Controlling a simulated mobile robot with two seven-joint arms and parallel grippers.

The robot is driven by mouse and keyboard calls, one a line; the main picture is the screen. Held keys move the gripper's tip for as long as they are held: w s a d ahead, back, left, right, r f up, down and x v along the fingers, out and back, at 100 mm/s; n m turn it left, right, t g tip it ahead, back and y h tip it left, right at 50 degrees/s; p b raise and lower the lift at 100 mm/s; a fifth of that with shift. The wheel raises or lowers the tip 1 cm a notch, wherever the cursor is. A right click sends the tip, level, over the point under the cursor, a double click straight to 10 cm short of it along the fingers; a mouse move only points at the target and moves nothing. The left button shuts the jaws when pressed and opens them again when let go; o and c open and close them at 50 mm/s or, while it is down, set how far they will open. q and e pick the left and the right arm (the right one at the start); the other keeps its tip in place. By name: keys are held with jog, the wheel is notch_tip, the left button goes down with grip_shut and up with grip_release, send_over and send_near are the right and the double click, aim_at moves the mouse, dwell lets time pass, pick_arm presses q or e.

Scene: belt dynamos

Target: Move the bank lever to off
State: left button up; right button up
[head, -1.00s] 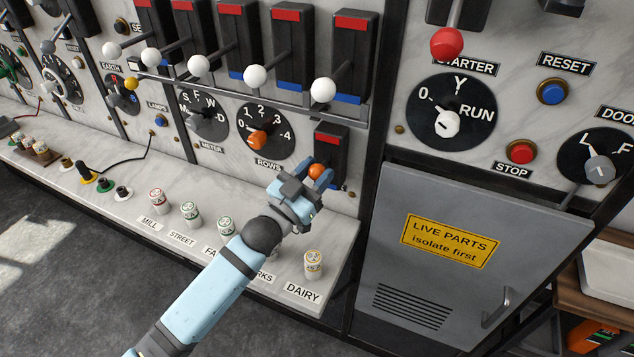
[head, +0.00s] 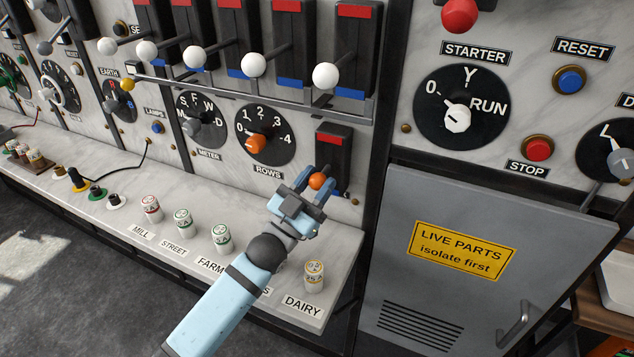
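A small lever with an orange ball knob (head: 316,182) stands on a black switch base (head: 333,150) with a red upper end and a blue lower end, at the lower right of the marble panel. It looks like the bank lever, though no label for it can be read. My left gripper (head: 318,185) has its fingers on both sides of the orange knob and appears shut on it. The knob sits low, near the blue end, and the gripper hides part of that end. My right gripper is not in view.
White-knobbed levers (head: 326,76) and a long metal bar (head: 250,98) stick out above. Labelled fuses, including the DAIRY one (head: 314,275), stand on the ledge below. A grey cabinet door (head: 440,262) is at right.

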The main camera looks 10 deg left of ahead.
pick_arm(q)
jog(key=o, duration=0.4)
jog(key=shift+f, duration=0.1)
jog(key=b+v, duration=0.1)
jog(key=v, duration=0.6)
jog(key=shift+s+a, duration=0.1)
jog(key=shift+s, duration=0.1)
